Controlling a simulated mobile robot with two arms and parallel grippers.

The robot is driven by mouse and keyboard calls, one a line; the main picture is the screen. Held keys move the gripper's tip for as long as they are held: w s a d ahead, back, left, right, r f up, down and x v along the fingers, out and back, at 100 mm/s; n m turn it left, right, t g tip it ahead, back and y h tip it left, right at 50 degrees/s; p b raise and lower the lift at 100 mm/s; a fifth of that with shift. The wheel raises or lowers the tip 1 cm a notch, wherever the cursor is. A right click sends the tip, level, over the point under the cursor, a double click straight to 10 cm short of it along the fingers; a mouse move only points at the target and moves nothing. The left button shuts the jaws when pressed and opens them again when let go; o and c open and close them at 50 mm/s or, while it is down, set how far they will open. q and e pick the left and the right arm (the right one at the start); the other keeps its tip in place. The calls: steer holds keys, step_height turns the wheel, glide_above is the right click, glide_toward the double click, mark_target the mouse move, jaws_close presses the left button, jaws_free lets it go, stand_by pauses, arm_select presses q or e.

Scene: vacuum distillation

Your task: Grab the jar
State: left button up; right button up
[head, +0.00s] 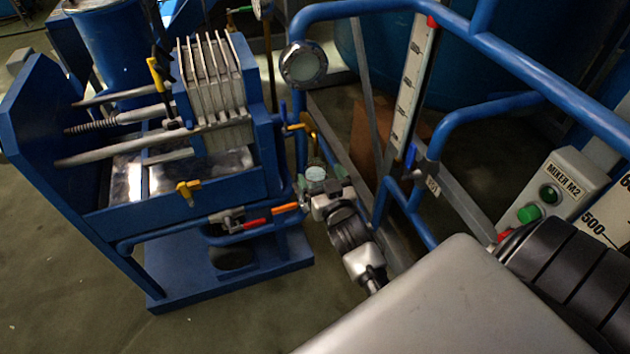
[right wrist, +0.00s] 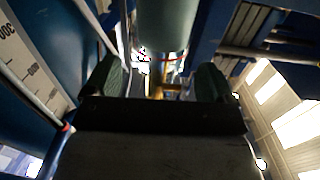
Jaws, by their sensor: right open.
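The jar (head: 316,173) shows in the head view as a small pale green glass round at the tip of my right arm, beside the blue pipes. In the right wrist view the jar (right wrist: 167,25) is a grey-green cylinder at the top middle. My right gripper (head: 323,184) is open at the jar. In the wrist view its two dark green fingers (right wrist: 160,78) stand apart, one on each side of the jar's line. I cannot tell whether they touch it. The jar's lower part is hidden in the head view. My left gripper is not in view.
A blue filter press (head: 215,85) with pale plates stands to the left. Blue pipe rails (head: 515,65), a white level scale (head: 411,85) and a round gauge (head: 303,64) are close to my right arm. A mixer control box (head: 550,190) is at the right. Bare floor (head: 60,270) lies lower left.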

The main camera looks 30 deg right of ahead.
steer(key=x, duration=0.3)
steer(key=shift+w+d+f, duration=0.1)
steer(key=shift+w+f, duration=0.1)
steer(key=shift+w, duration=0.15)
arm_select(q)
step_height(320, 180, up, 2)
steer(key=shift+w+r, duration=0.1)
arm_select(e)
steer(key=c, duration=1.1)
steer(key=shift+r, duration=0.1)
